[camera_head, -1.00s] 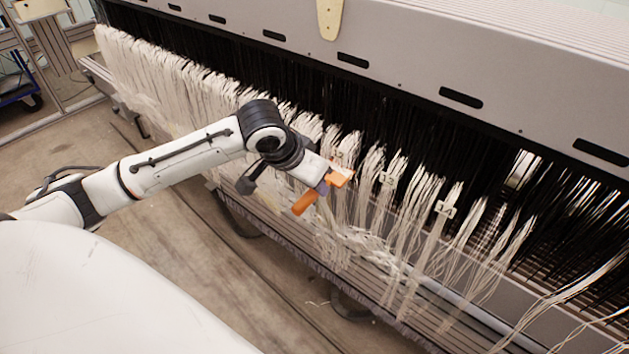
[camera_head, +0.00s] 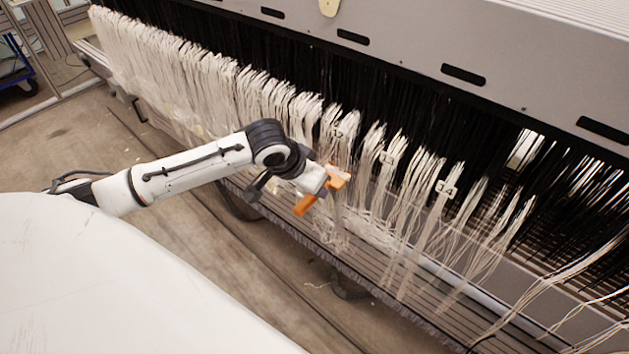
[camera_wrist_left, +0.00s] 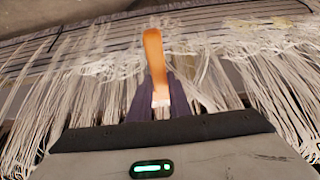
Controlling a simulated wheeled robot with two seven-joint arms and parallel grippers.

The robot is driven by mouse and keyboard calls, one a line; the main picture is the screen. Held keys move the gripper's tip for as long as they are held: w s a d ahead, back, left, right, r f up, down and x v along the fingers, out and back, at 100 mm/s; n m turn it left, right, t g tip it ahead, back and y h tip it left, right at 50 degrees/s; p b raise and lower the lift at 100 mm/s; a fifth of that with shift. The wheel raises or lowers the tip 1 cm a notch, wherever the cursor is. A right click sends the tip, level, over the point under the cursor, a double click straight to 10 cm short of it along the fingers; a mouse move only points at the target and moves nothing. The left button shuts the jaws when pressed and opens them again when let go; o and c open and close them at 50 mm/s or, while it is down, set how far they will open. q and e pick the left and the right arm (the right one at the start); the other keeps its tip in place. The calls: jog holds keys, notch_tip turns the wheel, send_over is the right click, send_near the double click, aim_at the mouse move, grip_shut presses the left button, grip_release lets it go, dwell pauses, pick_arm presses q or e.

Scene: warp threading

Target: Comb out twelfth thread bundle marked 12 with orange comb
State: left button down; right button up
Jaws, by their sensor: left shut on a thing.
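My left gripper (camera_head: 322,184) is shut on the orange comb (camera_head: 305,204), whose handle and head stick out on both sides of the jaws. In the left wrist view, the comb (camera_wrist_left: 154,60) stands between the dark fingers of the gripper (camera_wrist_left: 160,103). The thread bundle marked 12 (camera_head: 338,132) hangs just behind and above the comb, its white strands passing behind the comb head. I cannot tell whether the comb's teeth are in the strands. My right gripper is not in view.
Bundles marked 13 (camera_head: 387,158) and 14 (camera_head: 446,188) hang to the right. A long row of white bundles (camera_head: 170,65) runs to the upper left. The grey machine beam (camera_head: 540,85) lies above, and slatted rails (camera_head: 400,300) lie below. Floor (camera_head: 190,250) is open in front.

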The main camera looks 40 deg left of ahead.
pick_arm(q)
notch_tip(320, 180, down, 17)
jog(key=b, duration=0.4)
jog(key=shift+w, duration=0.4)
dwell(0.9)
